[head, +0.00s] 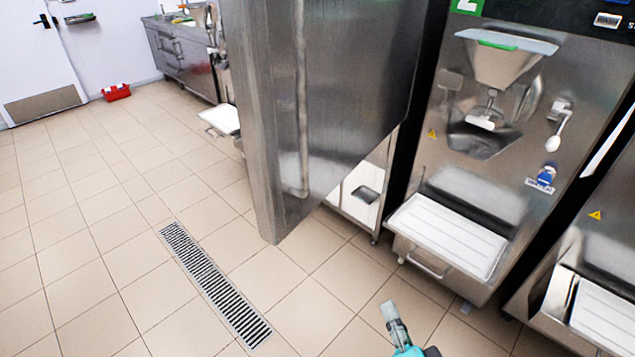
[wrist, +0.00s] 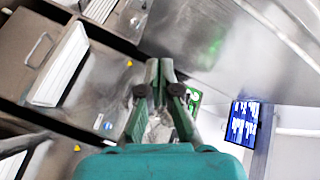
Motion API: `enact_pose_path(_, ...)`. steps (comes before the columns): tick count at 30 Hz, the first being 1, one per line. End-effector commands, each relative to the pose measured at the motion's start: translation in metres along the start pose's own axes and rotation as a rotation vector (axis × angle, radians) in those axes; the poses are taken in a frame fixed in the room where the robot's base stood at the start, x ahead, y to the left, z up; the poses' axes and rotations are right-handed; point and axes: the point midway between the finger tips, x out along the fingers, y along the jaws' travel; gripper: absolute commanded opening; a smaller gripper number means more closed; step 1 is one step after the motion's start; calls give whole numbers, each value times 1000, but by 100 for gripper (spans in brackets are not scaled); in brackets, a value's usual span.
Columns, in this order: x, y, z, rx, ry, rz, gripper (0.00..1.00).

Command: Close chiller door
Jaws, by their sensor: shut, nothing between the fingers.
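The chiller door (head: 345,90) is a tall brushed-steel panel in the middle of the head view. It stands swung out over the floor, with a long vertical bar handle (head: 301,100) near its left edge. Its top is cut off by the picture. My gripper (head: 388,308) is low in the head view, in front of the door and to its right, apart from it. In the wrist view my gripper's fingers (wrist: 159,68) are shut together with nothing held. A large steel surface fills the upper right of the wrist view; I cannot tell whether it is the door.
A batch freezer (head: 500,130) with a white tray (head: 448,238) stands right of the door, and another machine (head: 580,295) at far right. A floor drain grate (head: 214,285) crosses open tiles on the left. A red box (head: 116,92) lies at the far wall. A screen (wrist: 242,122) shows in the wrist view.

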Motion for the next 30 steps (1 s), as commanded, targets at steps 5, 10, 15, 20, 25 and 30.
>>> enact_pose_path(5,39,-49,-16,160,-31,-62,0)
enact_pose_path(10,66,-98,-30,307,-77,-107,0)
enact_pose_path(15,83,-140,-41,423,-124,-136,0)
enact_pose_path(20,90,-162,-46,483,-151,-148,0)
enact_pose_path(25,96,-168,-47,500,-160,-150,0)
enact_pose_path(30,116,-172,-44,500,-161,-150,0)
